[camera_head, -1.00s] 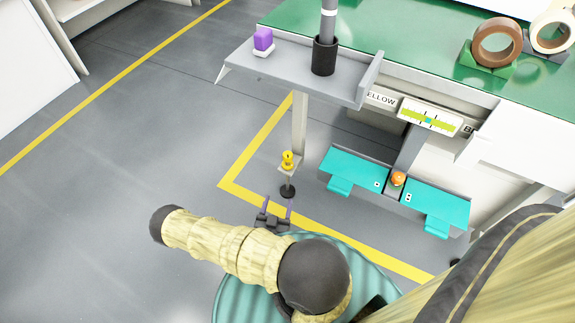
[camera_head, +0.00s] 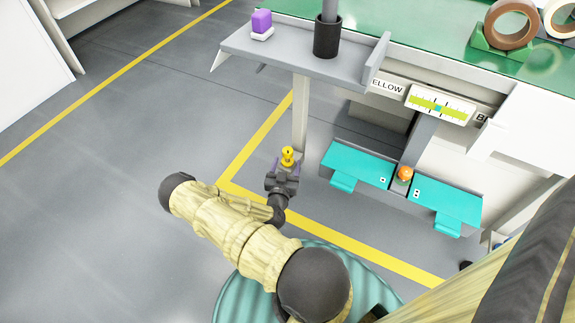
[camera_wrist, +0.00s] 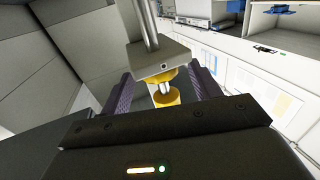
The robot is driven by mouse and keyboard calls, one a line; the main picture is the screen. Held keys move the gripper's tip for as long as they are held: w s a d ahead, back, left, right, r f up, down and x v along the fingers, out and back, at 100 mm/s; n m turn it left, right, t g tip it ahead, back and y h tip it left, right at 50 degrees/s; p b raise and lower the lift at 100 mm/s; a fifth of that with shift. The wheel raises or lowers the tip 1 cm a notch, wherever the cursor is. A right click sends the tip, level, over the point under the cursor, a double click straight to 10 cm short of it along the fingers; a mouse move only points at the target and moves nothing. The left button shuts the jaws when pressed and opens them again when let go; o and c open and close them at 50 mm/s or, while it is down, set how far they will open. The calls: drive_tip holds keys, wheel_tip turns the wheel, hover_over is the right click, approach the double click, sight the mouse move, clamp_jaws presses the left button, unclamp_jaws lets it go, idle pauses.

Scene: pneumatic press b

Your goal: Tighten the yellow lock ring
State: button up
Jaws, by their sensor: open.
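The yellow lock ring (camera_head: 288,153) is part of a small yellow fitting beside the grey post under the bench shelf. In the wrist view, a yellow piece (camera_wrist: 166,98) sits on a short silver stem below a grey block (camera_wrist: 158,58), with more yellow against the block. I cannot tell which yellow piece is the ring. My gripper (camera_head: 285,170) is open at the fitting, and its body partly hides the lower part. In the wrist view, the purple fingers of my gripper (camera_wrist: 161,80) stand on both sides of the yellow fitting, with gaps visible.
A teal two-part panel (camera_head: 355,165) with an orange ball (camera_head: 404,174) is to the right. A gauge (camera_head: 440,104) is above it. The left floor is clear.

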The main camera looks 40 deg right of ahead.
drive_tip(key=shift+x, duration=1.05)
drive_tip(key=c, duration=1)
drive_tip(key=shift+m+g+h+b, duration=0.4)
drive_tip(key=shift+g+b, duration=0.05)
drive_tip(key=shift+g, duration=0.05)
drive_tip(key=m+g+h+b, duration=0.1)
drive_tip(key=g, duration=0.1)
drive_tip(key=m+g+h+b, duration=0.1)
drive_tip(key=m+g, duration=0.1)
drive_tip(key=shift+w+f+g, duration=0.15)
drive_tip(key=shift+f+g, duration=0.05)
drive_tip(key=shift+g, duration=0.1)
drive_tip(key=m+g+b, duration=0.2)
drive_tip(key=m+g, duration=0.1)
drive_tip(key=g, duration=0.1)
drive_tip(key=m+g+h+b, duration=0.1)
drive_tip(key=m+g, duration=0.1)
drive_tip(key=g, duration=0.2)
drive_tip(key=shift+m+g+b, duration=0.3)
drive_tip(key=shift+m+b, duration=0.1)
drive_tip(key=m+g+y+b, duration=0.1)
drive_tip(key=m+g, duration=0.1)
drive_tip(key=g, duration=0.2)
drive_tip(key=m+g+y+b, duration=0.2)
drive_tip(key=m+g, duration=0.1)
drive_tip(key=shift+g, duration=0.4)
drive_tip(key=shift+w+r+m+g+y+b, duration=0.15)
drive_tip(key=shift+m+g+y+b, duration=0.65)
drive_tip(key=shift+m+g+y, duration=1.25)
drive_tip(key=shift+r, duration=0.15)
